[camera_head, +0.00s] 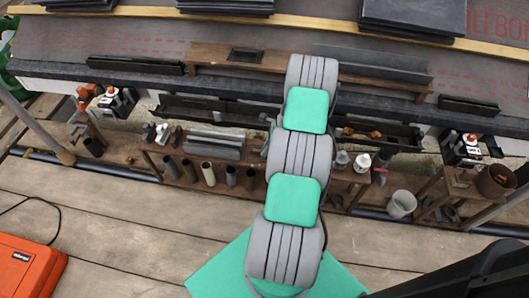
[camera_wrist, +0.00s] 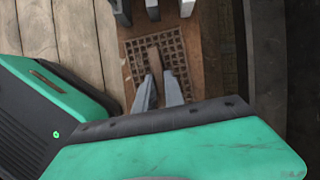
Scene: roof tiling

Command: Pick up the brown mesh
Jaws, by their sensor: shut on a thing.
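The brown mesh (camera_wrist: 179,54) is a rusty square grid in the wrist view, over a brown wooden surface. My gripper (camera_wrist: 158,82) shows there as two grey fingers reaching in from below, with their tips over the middle of the grid. A narrow brown strip (camera_wrist: 153,58) stands at the fingertips, and my gripper is shut on the mesh at about this place. I cannot tell whether the mesh is lifted clear of the surface. In the head view my arm hides the gripper and the mesh.
Grey bars (camera_wrist: 152,9) lie just beyond the mesh. The brown bench (camera_head: 150,158) in the head view carries several tubes and grey bars. A white bucket (camera_head: 401,204) stands at right and an orange case (camera_head: 30,268) at lower left. The plank floor between is mostly clear.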

